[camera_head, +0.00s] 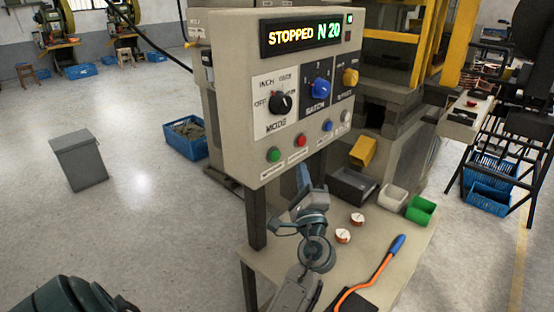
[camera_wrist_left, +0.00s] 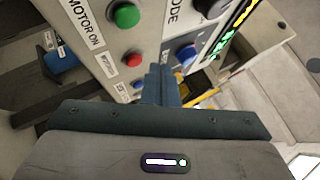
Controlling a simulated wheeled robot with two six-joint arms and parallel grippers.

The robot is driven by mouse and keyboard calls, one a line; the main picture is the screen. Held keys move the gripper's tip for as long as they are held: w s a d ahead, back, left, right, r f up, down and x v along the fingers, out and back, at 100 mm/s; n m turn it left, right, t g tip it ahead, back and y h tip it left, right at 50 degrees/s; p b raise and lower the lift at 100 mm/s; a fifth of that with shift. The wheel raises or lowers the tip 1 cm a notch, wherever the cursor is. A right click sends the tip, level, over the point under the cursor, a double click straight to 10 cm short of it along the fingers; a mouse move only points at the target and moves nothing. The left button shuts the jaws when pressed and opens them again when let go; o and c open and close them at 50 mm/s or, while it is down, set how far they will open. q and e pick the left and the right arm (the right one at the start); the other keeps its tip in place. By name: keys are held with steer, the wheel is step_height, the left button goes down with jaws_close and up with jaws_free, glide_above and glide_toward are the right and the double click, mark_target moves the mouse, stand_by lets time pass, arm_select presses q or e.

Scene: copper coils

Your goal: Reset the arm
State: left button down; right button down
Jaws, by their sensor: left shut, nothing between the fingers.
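My left gripper (camera_head: 303,176) is shut and empty, with its blue-grey fingers pointing up just under the lower edge of the control panel (camera_head: 240,100). In the left wrist view the shut fingers (camera_wrist_left: 160,82) stand in front of the panel, which shows tilted with a green button (camera_wrist_left: 126,15) and a red button (camera_wrist_left: 131,60). I cannot tell whether the fingertips touch the panel. The display (camera_head: 305,35) reads "STOPPED N 20". My right gripper is not in view.
A grey box (camera_head: 78,160) stands on the open floor at left.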

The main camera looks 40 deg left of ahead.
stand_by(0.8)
arm_select(q)
steer(key=s+a+f+n+g+h, duration=0.2)
steer(key=s+f+n+g+h, duration=0.15)
steer(key=s+f, duration=0.4)
steer(key=s+a+f+n+g+h, duration=0.1)
steer(key=s+f+n+g+h, duration=0.2)
steer(key=f, duration=0.7)
steer(key=s+d+f+n+g+h, duration=0.3)
steer(key=s+d+f+h, duration=0.3)
steer(key=s, duration=0.4)
steer(key=s+d+f+n+g+h, duration=0.2)
steer(key=s+d+f+g+h, duration=0.15)
steer(key=s+f, duration=0.5)
step_height(320, 180, down, 27)
steer(key=s+a, duration=0.2)
steer(key=s+a+f+g, duration=0.1)
steer(key=s+f, duration=1.6)
steer(key=f, duration=0.2)
steer(key=shift+s+a+f+n+g, duration=0.2)
steer(key=shift+s+f+n+g, duration=0.05)
steer(key=shift+n+g, duration=0.15)
